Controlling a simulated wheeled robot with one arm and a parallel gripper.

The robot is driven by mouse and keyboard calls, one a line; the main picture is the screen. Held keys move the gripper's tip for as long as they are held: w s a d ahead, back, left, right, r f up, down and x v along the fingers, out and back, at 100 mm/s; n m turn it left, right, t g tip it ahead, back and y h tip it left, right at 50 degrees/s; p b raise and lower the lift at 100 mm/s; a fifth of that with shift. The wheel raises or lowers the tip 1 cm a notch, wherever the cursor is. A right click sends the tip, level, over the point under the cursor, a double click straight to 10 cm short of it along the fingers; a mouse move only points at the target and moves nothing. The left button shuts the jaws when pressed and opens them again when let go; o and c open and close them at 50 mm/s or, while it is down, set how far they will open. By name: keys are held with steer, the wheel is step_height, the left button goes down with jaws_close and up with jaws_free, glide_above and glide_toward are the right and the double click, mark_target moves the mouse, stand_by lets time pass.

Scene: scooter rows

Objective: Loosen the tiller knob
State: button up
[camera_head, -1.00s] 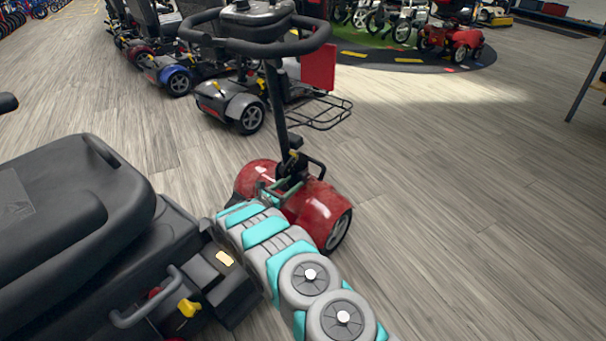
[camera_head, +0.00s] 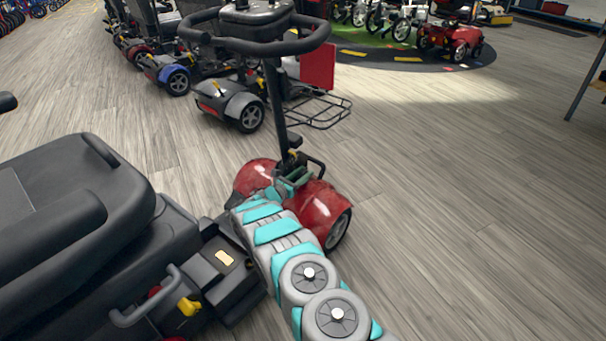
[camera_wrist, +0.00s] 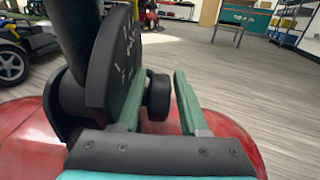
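The tiller knob (camera_wrist: 158,98) is a black round knob beside a dark upright plate (camera_wrist: 112,70) at the tiller's base in the wrist view. My gripper (camera_wrist: 160,84) has two green fingers, set apart, with the knob showing between them. A gap shows between the knob and the right finger. The left finger is close to the knob; I cannot tell if it touches. In the head view my gripper (camera_head: 291,180) is at the foot of the black tiller (camera_head: 277,105), above the red front cover (camera_head: 322,208). I cannot make out the knob there.
The scooter's black seat (camera_head: 70,210) and battery box (camera_head: 225,265) stand left of my arm. A wire basket (camera_head: 318,110) and other parked scooters (camera_head: 225,100) are behind the tiller. The wooden floor (camera_head: 450,200) on the right is clear.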

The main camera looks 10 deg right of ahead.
jaws_close()
steer(key=shift+f, duration=0.1)
steer(key=shift+f+t+h+b, duration=0.1)
steer(key=shift+t+h+b, duration=0.3)
steer(key=shift+b, duration=0.1)
steer(key=shift+a+r, duration=0.1)
steer(key=shift+r, duration=0.1)
steer(key=shift+o, duration=1.6)
jaws_free()
steer(key=shift+s, duration=0.1)
